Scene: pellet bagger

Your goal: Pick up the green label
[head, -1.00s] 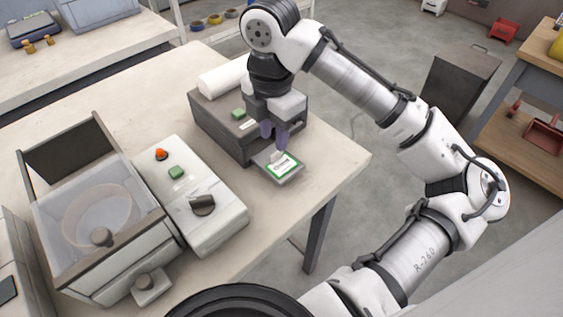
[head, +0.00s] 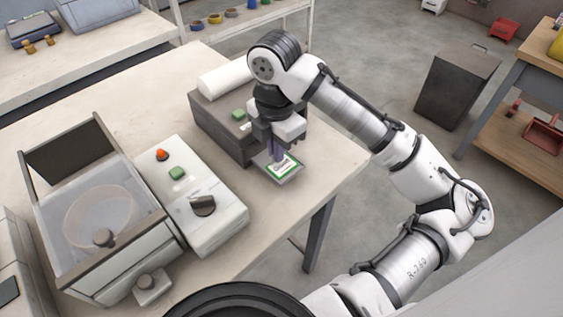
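The green label (head: 284,167), white with a green border, lies on the small grey plate (head: 291,178) at the front of the dark label printer (head: 207,126). My gripper (head: 276,158) points down over the plate, with its purple fingertips at the label's upper left edge. The fingers overlap each other in this view, so their gap is hidden. I cannot tell whether they touch the label.
A control box (head: 222,222) with a red light, green button and black knob stands left of the printer. Further left is a bin with a clear lid (head: 92,212). The table's right corner (head: 345,165) is clear.

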